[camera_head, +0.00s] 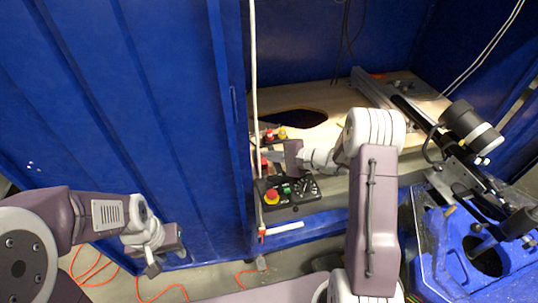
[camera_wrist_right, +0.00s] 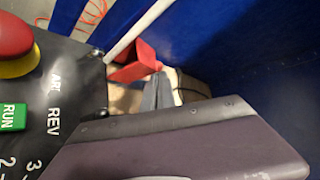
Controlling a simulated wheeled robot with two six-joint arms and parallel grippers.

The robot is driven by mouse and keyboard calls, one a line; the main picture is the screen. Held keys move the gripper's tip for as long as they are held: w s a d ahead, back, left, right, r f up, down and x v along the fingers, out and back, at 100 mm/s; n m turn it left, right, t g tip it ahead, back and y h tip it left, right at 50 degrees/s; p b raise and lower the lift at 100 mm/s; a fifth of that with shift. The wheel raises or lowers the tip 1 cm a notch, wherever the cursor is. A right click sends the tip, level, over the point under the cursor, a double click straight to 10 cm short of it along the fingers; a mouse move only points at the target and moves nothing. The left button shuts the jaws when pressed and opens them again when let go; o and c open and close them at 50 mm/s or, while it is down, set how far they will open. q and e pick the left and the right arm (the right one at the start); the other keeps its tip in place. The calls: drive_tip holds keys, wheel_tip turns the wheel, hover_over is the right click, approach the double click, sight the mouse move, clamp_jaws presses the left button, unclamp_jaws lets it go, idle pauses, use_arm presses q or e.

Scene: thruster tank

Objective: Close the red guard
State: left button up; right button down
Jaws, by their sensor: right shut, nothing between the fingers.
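A red guard-like part (camera_wrist_right: 145,52) stands beside the black control panel (camera_wrist_right: 75,95) in the right wrist view, close to the white pole. A small red patch, probably the same part, shows in the head view (camera_head: 264,163). My right gripper (camera_head: 275,158) is at the back left of the control panel. Its fingers (camera_wrist_right: 158,92) are shut and empty, close to the red part; I cannot tell whether they touch it. My left gripper (camera_head: 163,262) hangs low at the left, far from the panel; its finger gap is unclear.
A red stop button (camera_head: 271,196) and a green RUN button (camera_head: 286,189) are on the panel. A white vertical pole (camera_head: 254,80) runs beside it. Blue walls (camera_head: 120,110) enclose the wooden board (camera_head: 320,95). A blue machine (camera_head: 450,260) stands at the right. Orange cables lie on the floor.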

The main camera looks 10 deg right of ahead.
drive_tip(key=shift+s+f+b, duration=0.1)
drive_tip(key=shift+f+b, duration=0.05)
drive_tip(key=shift+b, duration=0.6)
drive_tip(key=shift+r+b, duration=0.25)
drive_tip(key=shift+b, duration=0.05)
drive_tip(key=b, duration=0.1)
drive_tip(key=t+b, duration=0.1)
drive_tip(key=shift+s+r+n+y+b, duration=0.15)
drive_tip(key=shift+s+n+y+b, duration=0.15)
drive_tip(key=shift+n+b, duration=0.1)
drive_tip(key=shift+s+r+b, duration=0.35)
drive_tip(key=shift+r+b, duration=0.05)
drive_tip(key=shift+b, duration=0.35)
drive_tip(key=shift+s+r+b, duration=0.5)
drive_tip(key=shift+b, duration=0.2)
drive_tip(key=shift+s, duration=0.1)
